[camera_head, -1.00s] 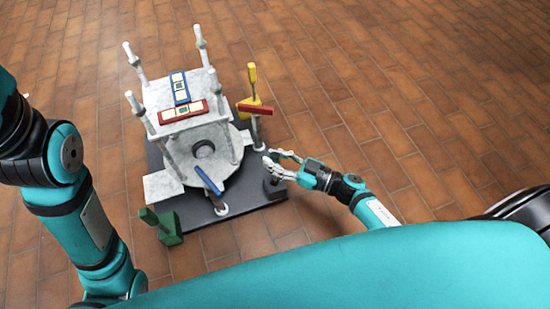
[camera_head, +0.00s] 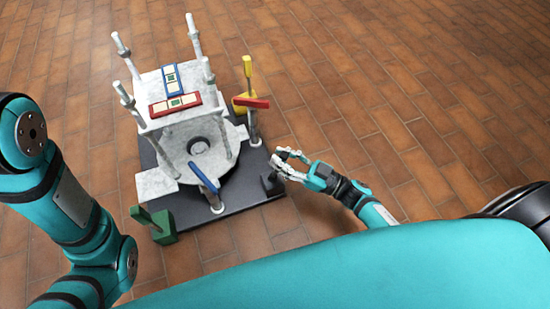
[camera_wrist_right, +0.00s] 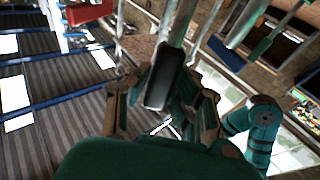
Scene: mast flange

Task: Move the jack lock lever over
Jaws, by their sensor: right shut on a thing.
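The lever at my right gripper, which I take for the jack lock lever (camera_wrist_right: 161,78), has a dark rounded end and a grey shaft in the right wrist view. It sits between the two fingers of my right gripper (camera_wrist_right: 163,108), which is shut on it. In the head view the right gripper (camera_head: 286,163) is at the right front corner of the dark base plate, by a small dark block (camera_head: 271,183). The fingers hide much of the lever there. My left arm comes in at the left, but its gripper is out of view.
A pale flange frame with several posts (camera_head: 190,125) stands on the dark base plate (camera_head: 245,193). Red-topped (camera_head: 254,103), yellow (camera_head: 247,68), blue (camera_head: 203,177) and green (camera_head: 163,227) levers or handles surround it. The tiled floor at right is clear.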

